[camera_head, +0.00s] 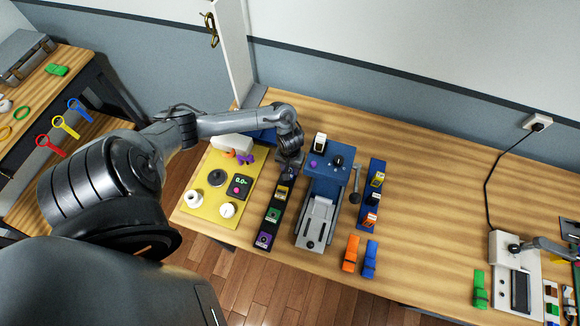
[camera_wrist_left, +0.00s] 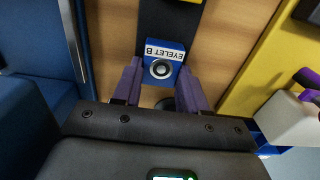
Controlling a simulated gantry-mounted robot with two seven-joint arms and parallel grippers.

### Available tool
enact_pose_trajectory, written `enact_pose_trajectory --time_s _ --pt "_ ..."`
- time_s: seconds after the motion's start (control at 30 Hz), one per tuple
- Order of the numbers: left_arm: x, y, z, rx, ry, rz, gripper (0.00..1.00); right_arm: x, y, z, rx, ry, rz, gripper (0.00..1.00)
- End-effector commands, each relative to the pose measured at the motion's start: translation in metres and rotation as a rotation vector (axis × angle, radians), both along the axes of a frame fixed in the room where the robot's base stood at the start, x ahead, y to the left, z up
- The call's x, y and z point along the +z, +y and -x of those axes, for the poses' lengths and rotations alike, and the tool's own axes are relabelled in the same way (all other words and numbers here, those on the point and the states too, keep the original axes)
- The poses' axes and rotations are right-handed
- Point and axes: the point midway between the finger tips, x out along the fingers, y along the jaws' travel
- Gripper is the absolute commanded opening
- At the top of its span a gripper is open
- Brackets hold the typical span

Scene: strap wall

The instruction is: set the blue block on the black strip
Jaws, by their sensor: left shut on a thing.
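The blue block (camera_wrist_left: 160,68) has a white label reading EYELET B and a round grey eyelet. My left gripper (camera_wrist_left: 160,82) is shut on it, with a purple-grey finger on each side. In the head view, my left gripper (camera_head: 288,173) points down at the far end of the black strip (camera_head: 268,228) and hides the block. The strip carries a yellow, a green and a purple block. In the left wrist view, the black strip (camera_wrist_left: 165,20) lies just beyond the block, in line with it. I cannot tell whether they touch. My right gripper is not in view.
A yellow mat (camera_head: 196,214) with a scale and small parts lies left of the strip. A blue and grey press (camera_head: 318,215) stands close on its right. Further right is a blue strip (camera_head: 362,200) with several blocks. Bare table lies right of that.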

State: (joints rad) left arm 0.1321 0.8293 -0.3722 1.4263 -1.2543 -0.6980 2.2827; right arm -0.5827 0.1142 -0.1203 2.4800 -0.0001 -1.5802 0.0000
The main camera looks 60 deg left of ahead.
Motion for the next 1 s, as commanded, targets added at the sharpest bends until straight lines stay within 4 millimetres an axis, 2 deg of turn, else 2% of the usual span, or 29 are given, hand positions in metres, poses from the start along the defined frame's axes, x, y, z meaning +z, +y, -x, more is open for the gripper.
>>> enact_pose_trajectory --time_s 0.27,0.3,0.43,0.77,0.87,1.0 --pt "-0.002 0.0 -0.001 0.002 -0.001 0.0 0.0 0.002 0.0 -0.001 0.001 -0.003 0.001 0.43" --pt "-0.002 0.0 0.0 0.001 -0.001 0.0 0.48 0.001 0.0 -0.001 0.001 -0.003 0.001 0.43" --pt "-0.002 0.0 0.0 0.001 -0.001 -0.001 0.68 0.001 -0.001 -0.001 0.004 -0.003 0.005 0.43" --pt "0.0 0.0 0.0 0.0 -0.001 -0.001 0.68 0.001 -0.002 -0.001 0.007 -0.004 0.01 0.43" --pt "0.007 0.0 -0.001 -0.001 -0.001 0.0 0.68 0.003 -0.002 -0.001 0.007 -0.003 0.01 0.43" --pt "0.026 0.0 -0.001 -0.001 -0.004 -0.001 0.68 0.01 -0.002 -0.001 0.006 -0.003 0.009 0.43"
